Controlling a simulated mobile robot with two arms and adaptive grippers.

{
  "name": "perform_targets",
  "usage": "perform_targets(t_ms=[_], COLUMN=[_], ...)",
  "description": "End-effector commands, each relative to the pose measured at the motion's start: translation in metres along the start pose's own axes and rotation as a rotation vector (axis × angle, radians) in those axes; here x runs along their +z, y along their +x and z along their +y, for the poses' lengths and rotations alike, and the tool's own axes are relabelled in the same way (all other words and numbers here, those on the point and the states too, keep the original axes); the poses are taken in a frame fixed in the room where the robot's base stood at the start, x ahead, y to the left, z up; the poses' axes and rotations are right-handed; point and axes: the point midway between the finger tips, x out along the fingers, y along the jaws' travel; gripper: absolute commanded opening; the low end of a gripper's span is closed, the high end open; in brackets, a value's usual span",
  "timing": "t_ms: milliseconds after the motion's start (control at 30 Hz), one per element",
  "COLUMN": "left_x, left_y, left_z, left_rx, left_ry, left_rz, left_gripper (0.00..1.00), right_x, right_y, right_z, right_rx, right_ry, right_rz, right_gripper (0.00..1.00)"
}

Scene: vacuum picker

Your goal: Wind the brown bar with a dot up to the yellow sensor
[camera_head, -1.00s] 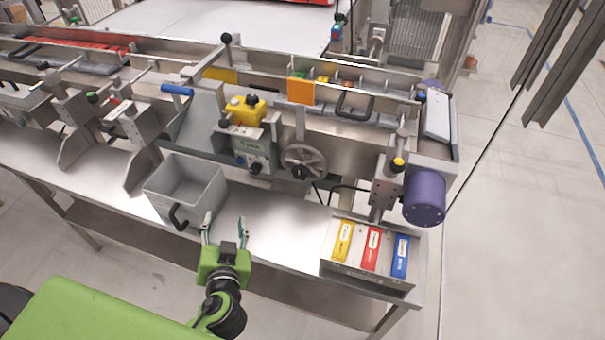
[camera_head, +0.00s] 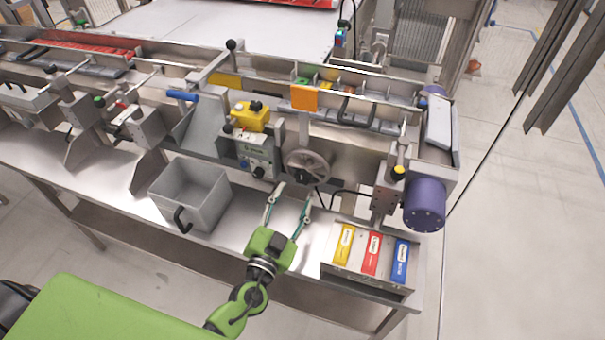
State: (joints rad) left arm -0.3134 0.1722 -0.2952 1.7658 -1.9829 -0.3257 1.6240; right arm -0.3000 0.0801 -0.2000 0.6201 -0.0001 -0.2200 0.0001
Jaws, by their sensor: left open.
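My left gripper (camera_head: 291,196) is open and empty, with its fingers pointing up toward the machine. It is in front of and a little below a grey handwheel (camera_head: 307,167), apart from it as far as I can see. I cannot make out a brown bar with a dot. A yellow box with black knobs (camera_head: 250,118) sits on a grey control unit left of the wheel; I cannot tell whether it is the yellow sensor. An orange plate (camera_head: 303,97) stands above the wheel. My right gripper is not in view.
A grey bin (camera_head: 190,192) with a black handle stands on the steel shelf left of my gripper. A rack with yellow, red and blue boxes (camera_head: 371,254) is at right. A purple motor (camera_head: 424,204) juts out at the machine's right end. Bare shelf (camera_head: 228,240) lies between bin and gripper.

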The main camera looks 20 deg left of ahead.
Motion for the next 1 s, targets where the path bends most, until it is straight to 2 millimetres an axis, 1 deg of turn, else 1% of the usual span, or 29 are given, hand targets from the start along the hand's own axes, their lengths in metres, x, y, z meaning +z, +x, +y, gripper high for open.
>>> perform_targets(t_ms=[33, 200, 300, 400, 600, 833, 867, 900, 1000], left_x=[-0.003, -0.002, -0.002, -0.001, 0.000, 0.001, 0.001, 0.001, 0.001], left_y=[0.012, 0.044, 0.059, 0.069, 0.077, 0.077, 0.077, 0.077, 0.077], left_z=[-0.003, -0.002, -0.001, -0.001, -0.001, -0.001, -0.001, -0.001, -0.001], left_rx=[-0.004, -0.002, -0.002, -0.002, -0.002, -0.002, -0.002, -0.002, -0.002], left_ry=[0.000, 0.001, 0.001, 0.001, 0.000, 0.000, 0.000, 0.000, 0.000], left_rz=[0.001, 0.000, 0.000, 0.000, -0.001, -0.001, -0.001, -0.001, -0.001], left_gripper=[0.47, 0.47, 0.47, 0.47, 0.47, 0.47, 0.42, 0.31, 0.08], right_x=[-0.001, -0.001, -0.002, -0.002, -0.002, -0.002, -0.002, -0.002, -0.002], right_y=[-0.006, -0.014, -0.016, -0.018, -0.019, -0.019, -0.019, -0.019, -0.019], right_z=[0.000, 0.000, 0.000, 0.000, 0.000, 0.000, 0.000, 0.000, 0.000], right_rx=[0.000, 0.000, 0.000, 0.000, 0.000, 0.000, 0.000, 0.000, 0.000], right_ry=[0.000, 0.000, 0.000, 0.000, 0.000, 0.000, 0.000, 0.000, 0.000], right_rz=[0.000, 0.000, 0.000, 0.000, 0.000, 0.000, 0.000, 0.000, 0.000], right_gripper=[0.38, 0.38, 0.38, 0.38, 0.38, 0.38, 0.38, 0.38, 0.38])
